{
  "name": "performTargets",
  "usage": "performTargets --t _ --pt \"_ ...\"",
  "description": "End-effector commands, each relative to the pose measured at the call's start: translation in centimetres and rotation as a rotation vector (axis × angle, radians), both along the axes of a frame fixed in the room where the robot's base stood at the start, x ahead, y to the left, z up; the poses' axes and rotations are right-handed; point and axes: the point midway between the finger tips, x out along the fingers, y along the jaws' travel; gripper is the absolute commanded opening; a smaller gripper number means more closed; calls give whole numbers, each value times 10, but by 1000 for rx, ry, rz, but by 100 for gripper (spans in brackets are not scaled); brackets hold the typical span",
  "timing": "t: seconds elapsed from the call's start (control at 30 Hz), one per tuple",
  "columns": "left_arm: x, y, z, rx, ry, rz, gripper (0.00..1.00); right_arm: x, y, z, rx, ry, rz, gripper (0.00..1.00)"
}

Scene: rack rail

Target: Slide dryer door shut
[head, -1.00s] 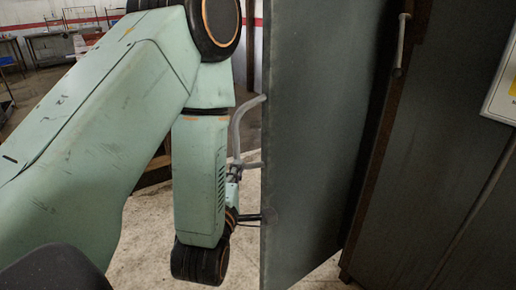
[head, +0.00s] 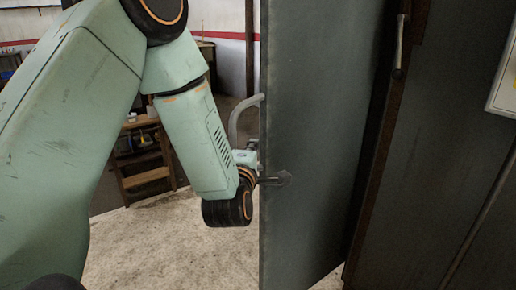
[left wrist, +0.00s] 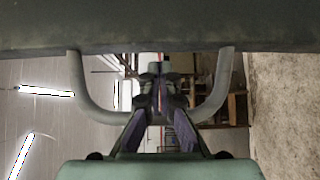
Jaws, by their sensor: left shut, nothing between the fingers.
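The dryer door (head: 310,140) is a tall dark grey-green panel, seen standing open in the head view. A grey bow-shaped handle (head: 237,118) sticks out from its left edge. My left gripper (head: 248,158) is at the lower part of this handle, partly hidden by the door edge and my wrist. In the left wrist view, the door (left wrist: 160,28) runs across the top and the handle (left wrist: 80,85) bows down from it on both sides. My left gripper (left wrist: 158,80) is shut and empty between the handle's two legs. Whether it touches the handle is unclear. My right gripper is out of view.
The dark cabinet body (head: 440,170) with a rusty frame edge (head: 384,140) stands right of the door. A small upright handle (head: 400,45) is on it. A wooden shelf unit (head: 145,165) stands behind my arm. Bare concrete floor (head: 150,245) lies left of the door.

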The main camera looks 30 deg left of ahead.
Motion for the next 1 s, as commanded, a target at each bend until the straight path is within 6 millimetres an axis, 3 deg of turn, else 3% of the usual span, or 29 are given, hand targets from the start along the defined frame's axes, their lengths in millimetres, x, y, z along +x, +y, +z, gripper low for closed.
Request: performTargets --t 0.2,0.73,0.87,1.0 --pt "14 -6 0 0 -1 1 0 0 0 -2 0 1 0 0" --pt "19 -9 0 0 -1 -1 0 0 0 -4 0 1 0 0" --pt "34 -15 0 2 -3 -4 0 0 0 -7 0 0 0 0" --pt "60 -27 1 5 -8 -8 0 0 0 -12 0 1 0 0"
